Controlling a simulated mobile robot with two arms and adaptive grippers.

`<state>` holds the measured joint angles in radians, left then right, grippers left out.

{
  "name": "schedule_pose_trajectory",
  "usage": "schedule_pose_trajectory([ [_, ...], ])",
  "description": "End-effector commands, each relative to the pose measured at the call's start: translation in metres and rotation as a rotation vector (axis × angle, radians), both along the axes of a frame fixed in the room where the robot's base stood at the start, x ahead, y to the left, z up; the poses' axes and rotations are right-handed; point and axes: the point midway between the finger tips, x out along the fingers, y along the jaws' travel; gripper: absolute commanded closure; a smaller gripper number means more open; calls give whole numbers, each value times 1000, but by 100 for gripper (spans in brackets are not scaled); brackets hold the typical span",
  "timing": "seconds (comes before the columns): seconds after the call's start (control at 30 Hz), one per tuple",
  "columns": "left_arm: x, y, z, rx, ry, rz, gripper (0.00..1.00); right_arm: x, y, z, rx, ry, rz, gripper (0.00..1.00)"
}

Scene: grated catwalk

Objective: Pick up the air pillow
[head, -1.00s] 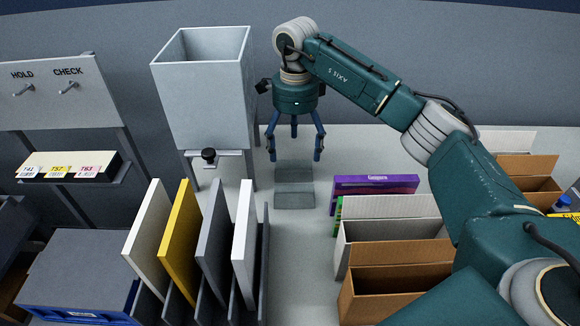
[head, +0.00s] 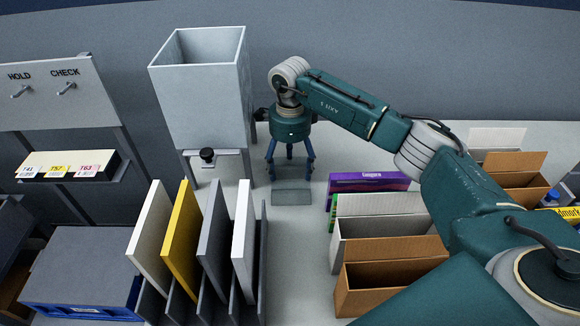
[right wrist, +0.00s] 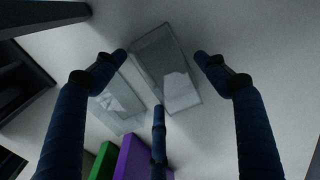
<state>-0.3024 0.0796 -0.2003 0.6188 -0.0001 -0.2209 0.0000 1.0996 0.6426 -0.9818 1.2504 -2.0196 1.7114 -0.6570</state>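Two clear, see-through air pillows lie flat on the pale worktop. The nearer air pillow (head: 292,197) shows in front of my right gripper in the head view, and the other is mostly hidden under the gripper there. In the right wrist view one air pillow (right wrist: 165,72) lies between the fingertips, and the other air pillow (right wrist: 118,103) lies to its left, partly behind a finger. My right gripper (head: 290,172) has its three dark blue fingers spread, pointing down, with nothing held; it also shows in the right wrist view (right wrist: 160,75). My left gripper is out of view.
A grey hopper (head: 205,90) stands behind left. A rack with upright panels (head: 180,245) is at front left. A purple box (head: 365,182) and open cartons (head: 390,275) stand to the right. A bare worktop strip runs between rack and cartons.

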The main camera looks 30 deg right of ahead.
Motion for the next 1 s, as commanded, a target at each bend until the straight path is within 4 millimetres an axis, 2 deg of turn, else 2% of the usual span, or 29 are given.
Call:
schedule_pose_trajectory([
  [0.03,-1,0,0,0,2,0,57,0,0,0,0,0,0,42],
  [0.07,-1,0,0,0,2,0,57,0,0,0,0,0,0,48],
  [0.1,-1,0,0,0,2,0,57,0,0,0,0,0,0,49],
  [0.47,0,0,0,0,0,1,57,0,0,1,0,0,0,50],
  [0.63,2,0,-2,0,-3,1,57,1,0,8,0,-2,-1,50],
  [0.77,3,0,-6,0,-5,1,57,1,0,23,0,-4,0,50],
  [1.0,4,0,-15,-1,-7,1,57,2,0,70,0,-5,-1,50],
])
